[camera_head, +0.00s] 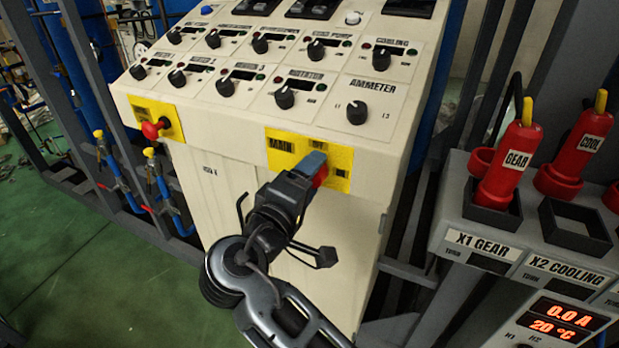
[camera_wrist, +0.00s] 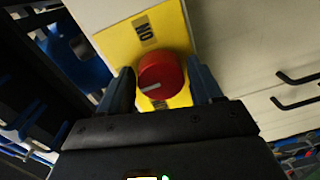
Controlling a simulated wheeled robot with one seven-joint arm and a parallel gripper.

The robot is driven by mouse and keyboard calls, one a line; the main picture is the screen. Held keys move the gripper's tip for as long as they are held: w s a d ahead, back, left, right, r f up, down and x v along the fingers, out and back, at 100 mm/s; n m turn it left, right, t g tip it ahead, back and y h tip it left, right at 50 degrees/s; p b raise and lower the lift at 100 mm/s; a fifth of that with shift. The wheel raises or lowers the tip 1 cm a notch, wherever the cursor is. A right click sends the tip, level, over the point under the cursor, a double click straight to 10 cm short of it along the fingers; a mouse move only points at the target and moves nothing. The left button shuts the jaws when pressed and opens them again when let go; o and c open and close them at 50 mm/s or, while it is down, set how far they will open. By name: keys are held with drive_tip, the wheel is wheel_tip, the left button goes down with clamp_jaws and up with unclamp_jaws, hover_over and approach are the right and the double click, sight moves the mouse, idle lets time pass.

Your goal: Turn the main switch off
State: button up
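The main switch is a red round knob (camera_head: 321,176) on a yellow plate (camera_head: 340,160) marked MAIN, on the front of the cream control cabinet. In the wrist view the knob (camera_wrist: 168,72) has a white mark pointing left and slightly down, and the yellow plate (camera_wrist: 120,42) carries an ON label above it. My gripper (camera_head: 316,164) is at the switch, with one finger on each side of the knob; the fingers also show in the wrist view (camera_wrist: 163,84). They look open, with very small gaps to the knob; contact is hard to judge. In the head view a finger partly hides the knob.
A red push button (camera_head: 153,130) on another yellow plate sits left on the cabinet. Several black knobs (camera_head: 357,112) cover the sloped panel above. Red GEAR (camera_head: 510,165) and COOL plugs stand in a grey rack at right. Green floor is clear at left.

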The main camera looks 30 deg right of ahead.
drive_tip(key=shift+o, duration=1.1)
drive_tip(key=shift+s+a, duration=0.1)
drive_tip(key=b+v, duration=0.2)
drive_tip(key=v, duration=0.5)
drive_tip(key=shift+s+a, duration=0.2)
drive_tip(key=shift+a, duration=0.05)
drive_tip(key=shift+r, duration=0.1)
